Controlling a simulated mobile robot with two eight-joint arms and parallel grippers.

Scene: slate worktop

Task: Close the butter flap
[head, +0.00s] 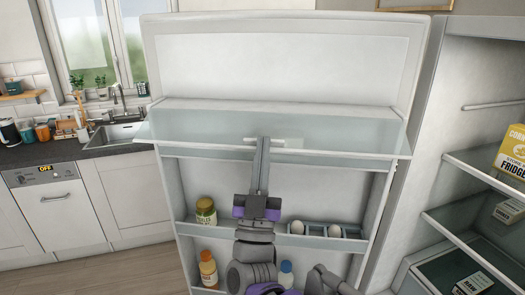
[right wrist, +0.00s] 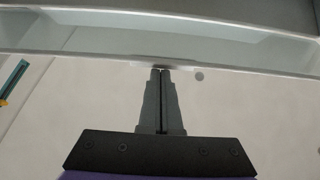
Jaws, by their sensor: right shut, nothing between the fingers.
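The butter flap (head: 205,128) is a clear, pale panel across the upper part of the white fridge door. It juts out from the door, with a small pale handle along its front edge. My right gripper (head: 263,139) is shut and empty, its fingertips at the middle of that edge by the handle. In the right wrist view the right gripper (right wrist: 160,70) points up at the underside of the flap's edge (right wrist: 80,41). Its tips look very close to it; I cannot tell if they touch. My left gripper is not in view.
Lower on the fridge door, a rack holds a jar (head: 206,211), eggs (head: 297,227) and a blue egg tray (head: 352,231); bottles (head: 208,268) stand below. Fridge shelves (head: 465,220) with boxes are at the right. A worktop with a sink (head: 112,134) is at the left.

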